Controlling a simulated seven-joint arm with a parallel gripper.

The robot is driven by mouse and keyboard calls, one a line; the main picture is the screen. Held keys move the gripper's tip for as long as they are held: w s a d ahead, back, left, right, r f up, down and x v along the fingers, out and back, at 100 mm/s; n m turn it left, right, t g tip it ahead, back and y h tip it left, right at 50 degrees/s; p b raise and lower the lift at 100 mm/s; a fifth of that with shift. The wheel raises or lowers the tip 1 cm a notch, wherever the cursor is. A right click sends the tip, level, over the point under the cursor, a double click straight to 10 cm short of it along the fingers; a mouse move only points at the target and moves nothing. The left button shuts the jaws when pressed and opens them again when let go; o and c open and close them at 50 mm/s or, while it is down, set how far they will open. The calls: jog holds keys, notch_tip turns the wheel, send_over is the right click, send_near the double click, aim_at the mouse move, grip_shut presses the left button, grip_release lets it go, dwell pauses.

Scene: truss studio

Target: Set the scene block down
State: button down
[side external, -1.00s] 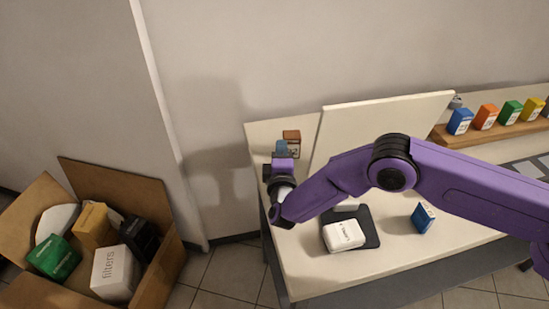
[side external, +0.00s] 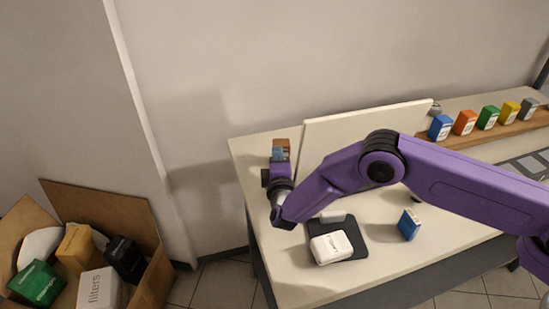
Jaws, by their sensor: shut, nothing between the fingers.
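My gripper (side external: 278,154) is at the table's back left corner, at the end of the purple arm. It looks shut and empty; the wrist partly hides it. A brown block (side external: 282,143) stands right by the fingertips, partly covered; I cannot tell if they touch. A blue block (side external: 409,224) with a white label stands on the table right of a dark mat (side external: 352,235). Blue, orange, green, yellow and grey blocks (side external: 488,117) stand in a row on a wooden shelf. Which one is the scene block is not clear from the picture.
A white box (side external: 331,248) lies on the dark mat, with a smaller white piece behind it. A pale upright panel (side external: 360,128) stands at the table's back. An open cardboard box (side external: 158,277) with several packages is on the floor at left. The table front is clear.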

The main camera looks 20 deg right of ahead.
jog(key=shift+s, duration=0.1)
jog(key=shift+s+a, duration=0.2)
jog(key=shift+s, duration=0.2)
jog(key=shift+v, duration=1.1)
notch_tip(320, 180, up, 7)
jog(key=shift+w+d, duration=0.1)
